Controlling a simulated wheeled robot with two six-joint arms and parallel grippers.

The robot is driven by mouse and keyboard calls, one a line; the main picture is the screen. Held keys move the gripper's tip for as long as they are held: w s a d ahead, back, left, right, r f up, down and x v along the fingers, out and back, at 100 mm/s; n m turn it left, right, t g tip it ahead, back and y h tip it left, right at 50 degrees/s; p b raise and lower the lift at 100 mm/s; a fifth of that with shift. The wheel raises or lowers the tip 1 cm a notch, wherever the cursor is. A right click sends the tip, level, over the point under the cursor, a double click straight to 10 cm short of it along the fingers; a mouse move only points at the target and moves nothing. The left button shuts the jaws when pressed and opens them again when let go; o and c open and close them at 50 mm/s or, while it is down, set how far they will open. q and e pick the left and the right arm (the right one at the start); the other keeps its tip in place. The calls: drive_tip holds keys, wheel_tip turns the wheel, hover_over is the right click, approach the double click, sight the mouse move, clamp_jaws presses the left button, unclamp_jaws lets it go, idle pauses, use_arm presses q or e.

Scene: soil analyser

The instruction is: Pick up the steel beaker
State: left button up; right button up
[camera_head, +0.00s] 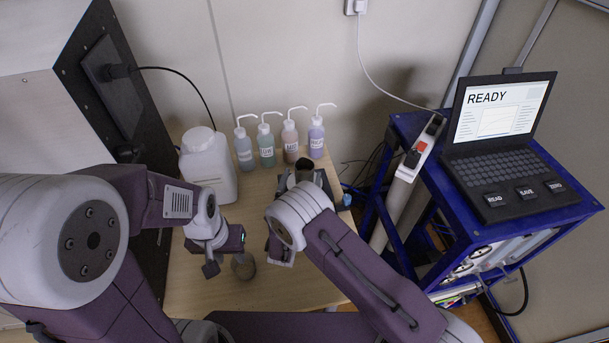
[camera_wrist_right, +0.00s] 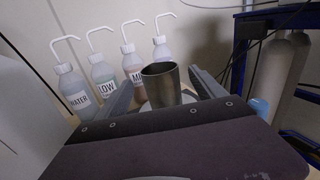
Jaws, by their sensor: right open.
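The steel beaker (camera_head: 305,165) is a dark grey metal cup standing upright near the back of the wooden table in the head view. In the right wrist view the steel beaker (camera_wrist_right: 160,86) shows between the two fingers. My right gripper (camera_wrist_right: 163,97) is open, with one finger on each side of the beaker; I cannot tell whether either finger touches it. In the head view my right gripper (camera_head: 304,180) partly covers the beaker's lower part. My left gripper (camera_head: 220,258) hangs low over the table's left part, beside a small round container (camera_head: 243,266); its jaws are unclear.
Several labelled wash bottles (camera_head: 266,145) stand in a row behind the beaker, close to the wall. A white jug (camera_head: 208,166) stands left of them. A blue-framed cart (camera_head: 470,210) with a laptop (camera_head: 500,125) is on the right. A pale round surface (camera_wrist_right: 178,100) shows at the beaker's foot.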

drive_tip(key=w, duration=0.2)
drive_tip(key=w+d, duration=0.1)
drive_tip(key=w, duration=0.1)
drive_tip(key=shift+w, duration=0.3)
drive_tip(key=c, duration=1.6)
drive_tip(key=s+d+r, duration=0.2)
drive_tip(key=d+r, duration=0.1)
drive_tip(key=s+d+r, duration=0.2)
drive_tip(key=d+r, duration=0.1)
drive_tip(key=r, duration=0.1)
drive_tip(key=s+d+r, duration=0.2)
drive_tip(key=d+r, duration=0.2)
drive_tip(key=shift+p, duration=0.4)
